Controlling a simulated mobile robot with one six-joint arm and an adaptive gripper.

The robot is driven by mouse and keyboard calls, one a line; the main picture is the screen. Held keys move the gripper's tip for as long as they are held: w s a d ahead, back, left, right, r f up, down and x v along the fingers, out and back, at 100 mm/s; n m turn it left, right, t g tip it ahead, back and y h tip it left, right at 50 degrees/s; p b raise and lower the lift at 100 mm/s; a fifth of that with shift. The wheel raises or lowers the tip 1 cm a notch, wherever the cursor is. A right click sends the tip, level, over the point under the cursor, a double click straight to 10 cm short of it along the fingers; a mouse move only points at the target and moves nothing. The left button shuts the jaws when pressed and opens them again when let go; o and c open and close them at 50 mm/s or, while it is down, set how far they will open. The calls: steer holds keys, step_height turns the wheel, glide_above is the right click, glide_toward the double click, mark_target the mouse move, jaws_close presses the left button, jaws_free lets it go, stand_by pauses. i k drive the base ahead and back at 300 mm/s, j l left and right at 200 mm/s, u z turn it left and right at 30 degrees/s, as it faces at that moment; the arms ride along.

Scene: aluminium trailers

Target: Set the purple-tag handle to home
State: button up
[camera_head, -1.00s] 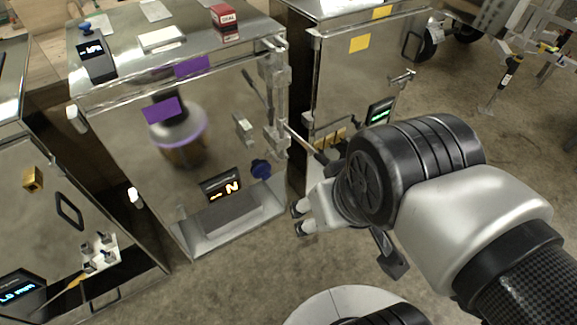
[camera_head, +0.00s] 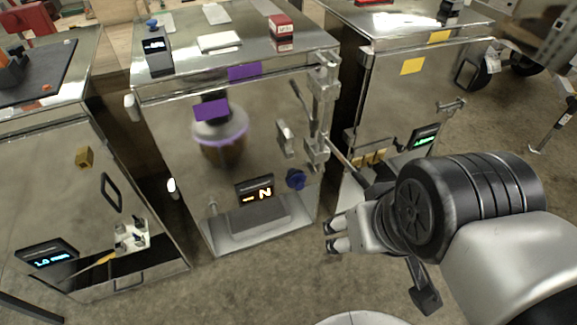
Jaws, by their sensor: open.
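The purple-tag unit is a shiny metal cabinet with two purple tags, one on its top front edge (camera_head: 243,71) and one lower on its front (camera_head: 211,109). A vertical latch assembly (camera_head: 319,110) runs down its right edge. A dark slim lever (camera_head: 300,95) sits just left of it, and a long bar (camera_head: 340,153) slants down-right from it; I cannot tell which is the handle. An orange-lit display (camera_head: 254,192) reads like "- N". My gripper (camera_head: 333,236) is open and empty, pointing left, by the cabinet's lower right corner. My wrist and arm hide part of the floor and the right-hand cabinet.
A yellow-tag cabinet (camera_head: 412,66) with a green display stands right, behind my arm. Another cabinet with a blue display (camera_head: 47,256) stands left. A blue knob (camera_head: 296,179) juts from the middle cabinet. A red-white box (camera_head: 281,33) is on top. Floor in front is clear.

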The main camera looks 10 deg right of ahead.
mark_target(323, 139)
steer(key=l+u, duration=0.15)
steer(key=l, duration=0.3)
steer(key=k+l+u, duration=0.2)
steer(key=l, duration=0.25)
steer(key=l+u, duration=0.15)
steer(key=l, duration=0.3)
steer(key=k+l+u, duration=0.15)
steer(key=l, duration=0.25)
steer(key=k+l+u, duration=0.2)
steer(key=l, duration=0.2)
steer(key=k+l+u, duration=0.15)
steer(key=l, duration=0.25)
steer(key=i+l+u, duration=0.1)
steer(key=i+l, duration=0.6)
steer(key=l, duration=0.2)
steer(key=j+u, duration=0.05)
